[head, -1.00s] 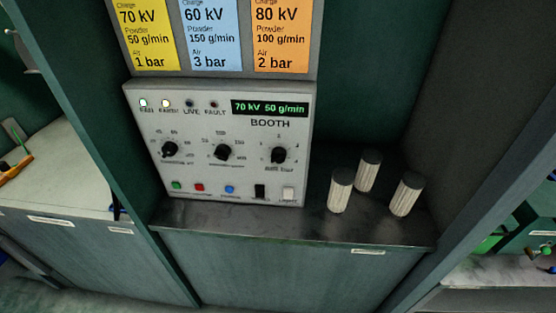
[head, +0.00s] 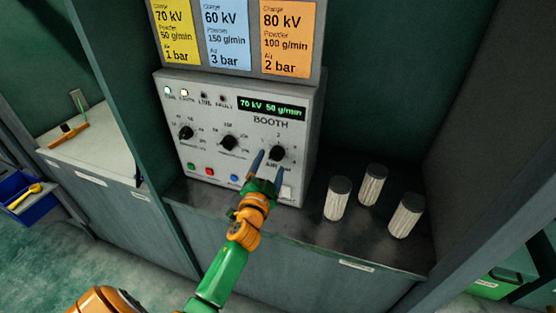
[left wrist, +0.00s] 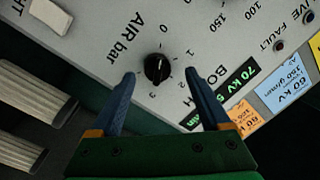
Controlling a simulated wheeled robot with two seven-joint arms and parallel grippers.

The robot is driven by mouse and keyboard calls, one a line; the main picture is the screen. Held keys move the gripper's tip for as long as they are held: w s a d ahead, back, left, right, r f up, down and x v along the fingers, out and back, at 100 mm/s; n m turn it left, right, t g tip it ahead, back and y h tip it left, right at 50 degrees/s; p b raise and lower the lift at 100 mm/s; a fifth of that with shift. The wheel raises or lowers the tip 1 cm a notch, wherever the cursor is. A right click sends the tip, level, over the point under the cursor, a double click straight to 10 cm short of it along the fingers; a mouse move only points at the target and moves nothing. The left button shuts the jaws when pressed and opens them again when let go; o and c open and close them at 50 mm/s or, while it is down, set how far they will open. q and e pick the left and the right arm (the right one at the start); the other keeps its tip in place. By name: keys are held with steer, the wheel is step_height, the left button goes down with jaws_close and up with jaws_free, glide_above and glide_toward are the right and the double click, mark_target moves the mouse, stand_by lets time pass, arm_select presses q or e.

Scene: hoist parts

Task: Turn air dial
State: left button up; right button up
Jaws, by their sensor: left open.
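The air dial (head: 277,153) is a round black knob at the right of the dial row on the pale grey booth panel (head: 215,172). In the left wrist view the dial (left wrist: 158,69) sits between the fingers, beside the lettering "AIR bar". My left gripper (head: 271,164) is open in front of the panel, with one blue finger on each side of the dial. The left gripper (left wrist: 160,76) shows no clear contact with the knob. The dial's exact setting is too small to read surely. The lit display (head: 271,107) reads 70 kV 50 g/min. My right gripper is not in view.
Two more black dials, the charge dial (head: 186,133) and powder dial (head: 229,142), are left of the air dial. Coloured buttons (head: 209,171) run below. Three pleated filter cylinders (head: 372,186) stand on the dark ledge at right. Yellow, blue and orange cards (head: 227,35) hang above.

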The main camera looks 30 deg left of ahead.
mark_target(274, 159)
arm_select(q)
steer(key=x, duration=0.3)
steer(key=shift+f, duration=0.15)
steer(key=shift+w+d, duration=0.1)
steer(key=shift+w, duration=0.1)
steer(key=shift+d, duration=0.15)
steer(key=shift+s, duration=0.1)
steer(key=shift+c, duration=0.2)
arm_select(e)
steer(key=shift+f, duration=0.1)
arm_select(q)
steer(key=c, duration=0.7)
jaws_close()
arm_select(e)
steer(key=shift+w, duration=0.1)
